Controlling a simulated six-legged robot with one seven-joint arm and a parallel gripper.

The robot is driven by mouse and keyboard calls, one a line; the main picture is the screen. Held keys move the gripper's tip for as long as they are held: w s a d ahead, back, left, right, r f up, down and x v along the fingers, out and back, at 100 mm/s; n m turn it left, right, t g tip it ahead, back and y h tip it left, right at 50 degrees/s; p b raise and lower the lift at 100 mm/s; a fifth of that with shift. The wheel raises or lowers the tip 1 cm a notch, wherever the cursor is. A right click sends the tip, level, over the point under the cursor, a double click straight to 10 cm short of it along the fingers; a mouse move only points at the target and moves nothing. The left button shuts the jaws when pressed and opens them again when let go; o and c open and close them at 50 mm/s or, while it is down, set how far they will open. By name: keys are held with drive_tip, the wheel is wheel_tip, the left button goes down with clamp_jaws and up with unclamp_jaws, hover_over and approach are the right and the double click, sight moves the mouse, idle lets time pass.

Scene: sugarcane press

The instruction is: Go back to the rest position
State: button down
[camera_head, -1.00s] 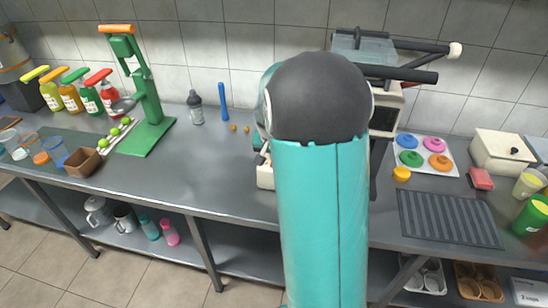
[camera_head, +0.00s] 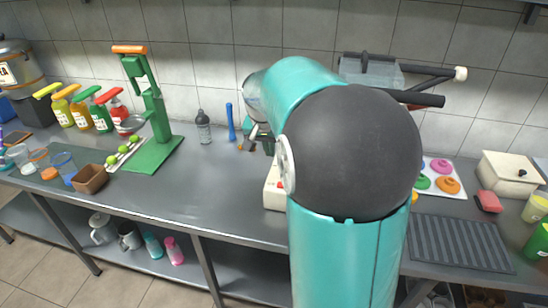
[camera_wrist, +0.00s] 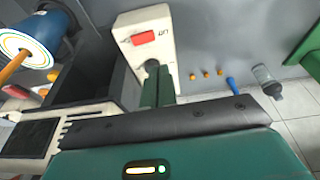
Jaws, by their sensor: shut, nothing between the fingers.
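My gripper (camera_wrist: 155,80) shows in the wrist view as dark, green-edged fingers shut together with nothing between them. They point at the white machine base with a red switch (camera_wrist: 145,37). In the head view my teal and black arm fills the right of centre and hides most of the sugarcane press (camera_head: 275,190). Only the press's cream base edge and its upper parts with the black lever (camera_head: 425,99) show. My gripper (camera_head: 262,138) is partly visible beyond the arm, above the counter near the press.
A green citrus press (camera_head: 150,120) and several sauce bottles (camera_head: 80,112) stand on the left. A grey bottle (camera_head: 203,127) and a blue pestle (camera_head: 231,122) stand at the back. A dark ribbed mat (camera_head: 460,243) lies on the right. The counter's left middle is clear.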

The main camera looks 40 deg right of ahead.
drive_tip(key=shift+a+r, duration=0.1)
idle(0.5)
drive_tip(key=s+a+r+n+t+y, duration=0.1)
drive_tip(key=s+a+n, duration=0.3)
drive_tip(key=s+a, duration=0.6)
drive_tip(key=s+a+r+n+t+y, duration=0.1)
drive_tip(key=s+a+n, duration=0.4)
drive_tip(key=s+a, duration=0.6)
drive_tip(key=shift+a+r+t+y, duration=0.3)
drive_tip(key=shift+a+r+t, duration=0.2)
drive_tip(key=shift+r+t, duration=0.3)
